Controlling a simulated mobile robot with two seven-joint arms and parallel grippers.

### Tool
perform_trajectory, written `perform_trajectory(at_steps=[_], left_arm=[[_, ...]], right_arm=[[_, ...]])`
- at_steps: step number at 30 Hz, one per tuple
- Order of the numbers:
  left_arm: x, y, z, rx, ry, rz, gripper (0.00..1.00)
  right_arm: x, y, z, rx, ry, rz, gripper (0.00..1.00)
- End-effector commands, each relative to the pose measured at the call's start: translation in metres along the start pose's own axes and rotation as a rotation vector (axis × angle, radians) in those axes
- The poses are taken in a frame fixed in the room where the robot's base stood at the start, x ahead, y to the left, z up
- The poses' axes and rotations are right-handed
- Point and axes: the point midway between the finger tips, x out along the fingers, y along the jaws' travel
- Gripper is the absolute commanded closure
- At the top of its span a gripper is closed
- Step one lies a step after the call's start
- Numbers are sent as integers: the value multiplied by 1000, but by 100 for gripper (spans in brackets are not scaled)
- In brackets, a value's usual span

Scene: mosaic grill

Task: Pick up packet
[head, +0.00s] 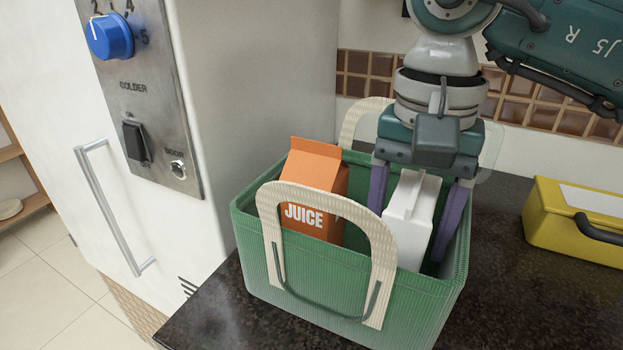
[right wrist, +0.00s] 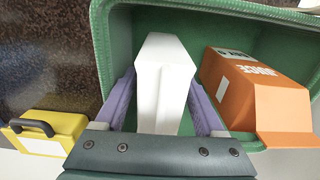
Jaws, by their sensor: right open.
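A white carton-shaped packet (head: 411,212) stands in the right part of a green basket (head: 330,275). An orange juice carton (head: 311,185) stands to its left in the same basket. My right gripper (head: 408,220) reaches down into the basket with its purple fingers open, one on each side of the white packet. In the right wrist view the white packet (right wrist: 163,85) lies between the two fingers (right wrist: 164,90), with a small gap showing. The orange carton (right wrist: 255,95) is to the right there. My left gripper is not in view.
The basket has two cream handles (head: 383,260) arching above its rim. A yellow box (head: 570,222) with a dark handle sits to the right on the dark counter (head: 500,310). A white appliance (head: 270,80) stands close on the left.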

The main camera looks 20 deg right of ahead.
Motion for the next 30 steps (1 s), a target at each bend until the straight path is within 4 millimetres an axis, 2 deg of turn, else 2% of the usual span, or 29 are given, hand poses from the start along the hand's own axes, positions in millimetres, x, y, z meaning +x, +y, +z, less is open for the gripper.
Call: perform_trajectory(at_steps=[3, 11, 30], left_arm=[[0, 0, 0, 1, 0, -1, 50], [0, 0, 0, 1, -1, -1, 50], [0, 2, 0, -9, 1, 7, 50]], right_arm=[[12, 0, 0, 0, -1, 0, 29], [14, 0, 0, 0, 2, -2, 30], [14, 0, 0, 0, 1, -1, 100]])
